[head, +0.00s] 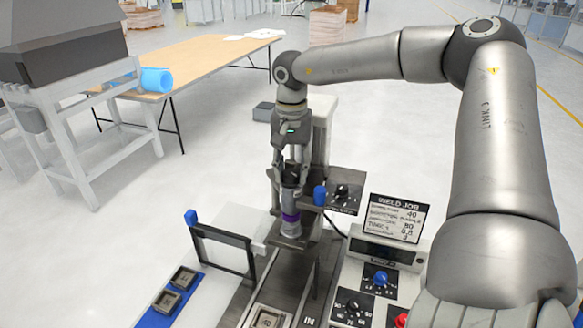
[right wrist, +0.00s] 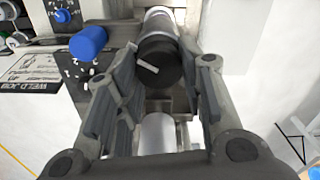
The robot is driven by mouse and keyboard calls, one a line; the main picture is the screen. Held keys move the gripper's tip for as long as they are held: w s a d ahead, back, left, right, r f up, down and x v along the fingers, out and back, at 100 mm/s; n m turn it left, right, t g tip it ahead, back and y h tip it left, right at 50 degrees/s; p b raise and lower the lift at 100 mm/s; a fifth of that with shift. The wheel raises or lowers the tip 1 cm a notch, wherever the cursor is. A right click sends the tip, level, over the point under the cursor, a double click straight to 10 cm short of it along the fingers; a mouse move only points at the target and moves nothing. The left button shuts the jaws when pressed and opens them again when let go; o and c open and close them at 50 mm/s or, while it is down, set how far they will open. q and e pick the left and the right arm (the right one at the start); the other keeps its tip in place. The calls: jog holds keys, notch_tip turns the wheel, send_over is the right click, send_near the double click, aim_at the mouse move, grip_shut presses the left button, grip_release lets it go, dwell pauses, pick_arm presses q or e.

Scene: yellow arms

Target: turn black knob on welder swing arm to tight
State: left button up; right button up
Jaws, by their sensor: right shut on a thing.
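The black knob (right wrist: 165,62) is a round cap with a white pointer mark, on top of the welder swing arm's upright cylinder. It also shows, partly hidden by the fingers, in the head view (head: 290,178). The welder head (head: 290,228) below it is grey with a purple ring. My right gripper (head: 291,160) points down from above, shut on the black knob, with one finger on each side in the right wrist view (right wrist: 160,85). My left gripper is not in view.
A blue knob (head: 320,195) stands close right of the gripper, near a black dial panel (head: 345,192). The WELD JOB sign (head: 398,217) and a control box with a blue dial (head: 381,278) are at right. A black frame (head: 225,250) stands at left.

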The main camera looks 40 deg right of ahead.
jog(key=shift+f+m+b, duration=0.15)
jog(key=shift+m+b, duration=0.85)
jog(key=shift+b, duration=0.25)
jog(key=m+b, duration=0.2)
jog(key=shift+m, duration=0.3)
jog(key=m+b, duration=0.1)
jog(key=m, duration=0.1)
jog(key=shift+s+m+b, duration=0.1)
jog(key=shift+m+b, duration=0.3)
jog(key=m+b, duration=0.1)
jog(key=m, duration=0.4)
jog(key=m+b, duration=0.1)
jog(key=m, duration=0.1)
jog(key=m+b, duration=0.1)
jog(key=m, duration=0.1)
jog(key=shift+s+r+m, duration=0.1)
jog(key=shift+r+m, duration=0.15)
jog(key=shift+m, duration=0.15)
jog(key=m+b, duration=0.1)
jog(key=m, duration=0.2)
jog(key=shift+m, duration=0.3)
jog(key=shift+a+r+m+b, duration=0.15)
jog(key=shift+m+b, duration=0.3)
jog(key=shift+m, duration=0.95)
jog(key=shift+r, duration=0.1)
